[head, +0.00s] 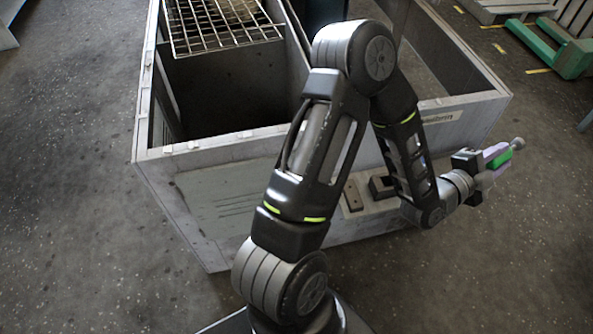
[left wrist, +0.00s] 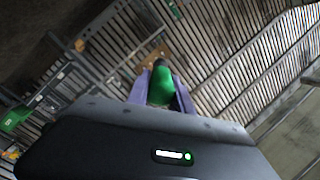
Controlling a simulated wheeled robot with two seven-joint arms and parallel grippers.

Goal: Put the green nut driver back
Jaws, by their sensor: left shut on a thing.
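My left gripper (head: 492,160) is at the right of the head view, out past the right front corner of the grey housing. It is shut on the green nut driver (head: 501,158), whose green handle lies between the purple fingers, with a grey end sticking out beyond them. In the left wrist view the green handle (left wrist: 160,86) shows between the two purple fingers (left wrist: 161,92), with a dark tip pointing away. Where the driver belongs cannot be told from these frames. My right gripper is not in view.
The grey open-topped housing (head: 228,150) fills the middle, with a wire grate (head: 222,24) across its far part. A green frame (head: 562,50) and pallets lie at the upper right. The floor (head: 480,270) is clear at the lower right. Shelving (left wrist: 90,60) shows in the left wrist view.

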